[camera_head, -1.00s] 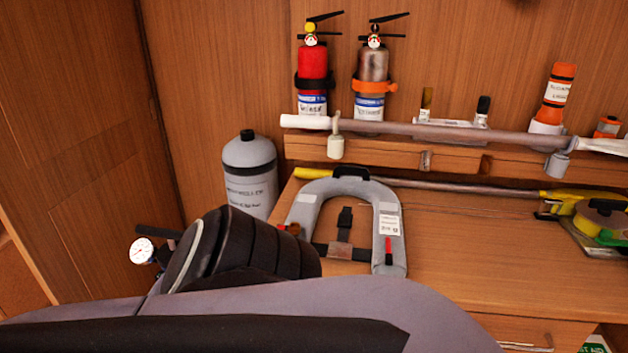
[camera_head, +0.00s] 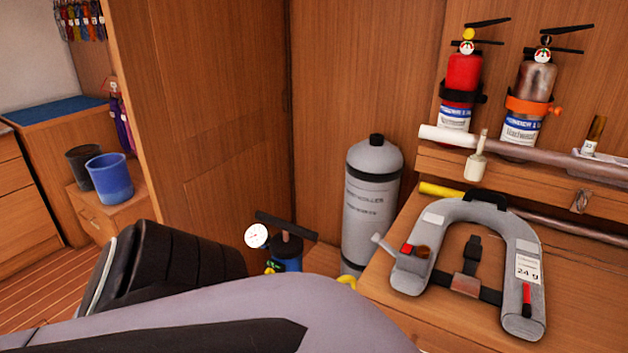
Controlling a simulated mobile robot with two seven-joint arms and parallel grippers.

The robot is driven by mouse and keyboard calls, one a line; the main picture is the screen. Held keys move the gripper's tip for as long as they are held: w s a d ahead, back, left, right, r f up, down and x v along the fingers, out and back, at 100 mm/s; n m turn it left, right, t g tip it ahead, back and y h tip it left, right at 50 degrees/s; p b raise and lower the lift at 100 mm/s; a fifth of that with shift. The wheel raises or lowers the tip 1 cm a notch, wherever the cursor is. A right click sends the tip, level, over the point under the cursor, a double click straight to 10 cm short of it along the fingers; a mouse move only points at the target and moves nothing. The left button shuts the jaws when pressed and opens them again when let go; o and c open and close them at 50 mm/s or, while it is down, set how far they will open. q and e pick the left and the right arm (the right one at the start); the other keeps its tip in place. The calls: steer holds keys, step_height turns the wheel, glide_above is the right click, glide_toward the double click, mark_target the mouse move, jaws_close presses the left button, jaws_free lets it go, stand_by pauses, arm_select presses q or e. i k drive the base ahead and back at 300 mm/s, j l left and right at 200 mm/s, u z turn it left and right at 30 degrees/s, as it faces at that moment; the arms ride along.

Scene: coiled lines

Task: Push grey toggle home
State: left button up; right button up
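A grey horseshoe-shaped life vest (camera_head: 520,240) with a black strap and buckle lies on the wooden worktop at the right. A small light grey lever-like piece (camera_head: 383,244) sticks out at its left leg, beside a red and a brown part; I cannot tell for sure whether it is the grey toggle. A large grey and black arm part of mine (camera_head: 210,315) fills the lower foreground. Neither of my grippers shows.
A grey cylinder (camera_head: 371,200) stands left of the worktop (camera_head: 395,318), near a blue pump with a gauge (camera_head: 257,236). Two extinguishers (camera_head: 463,80) hang behind a long pole (camera_head: 545,152). Buckets (camera_head: 110,178) stand far left, by open floor (camera_head: 40,290).

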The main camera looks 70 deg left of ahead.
mark_target(375, 238)
steer(key=u, duration=1.75)
steer(key=i+j, duration=0.1)
steer(key=j, duration=0.5)
steer(key=i, duration=0.05)
